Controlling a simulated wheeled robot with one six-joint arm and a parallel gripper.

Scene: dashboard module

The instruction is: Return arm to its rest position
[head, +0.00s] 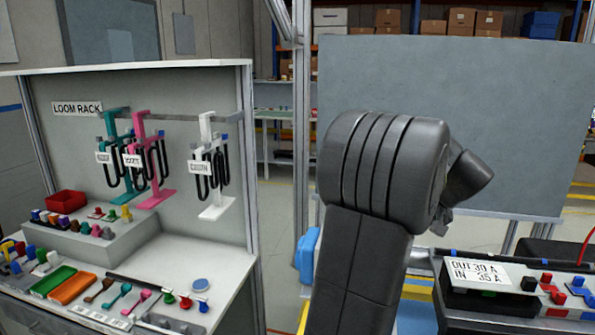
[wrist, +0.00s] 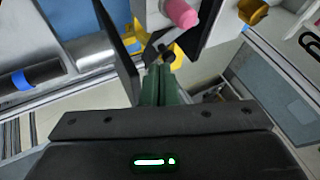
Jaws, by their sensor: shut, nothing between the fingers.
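My arm (head: 370,200) rises in the middle of the head view, bent at a thick dark grey joint. Its far part angles down to the right behind that joint, and the gripper's fingers are hidden there. In the wrist view my gripper (wrist: 160,75) is shut, with two narrow dark green fingers side by side and nothing held. Dark plates stand on both sides of the fingers. A pink rounded part (wrist: 181,12) and a yellow part (wrist: 174,52) lie beyond the fingertips; I cannot tell how far away they are.
The loom rack (head: 150,130) with hanging looms stands at left, its bench (head: 225,275) full of small coloured parts. A module with an OUT/IN label (head: 478,272) lies at right, close to my arm. A large grey panel (head: 480,110) stands behind.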

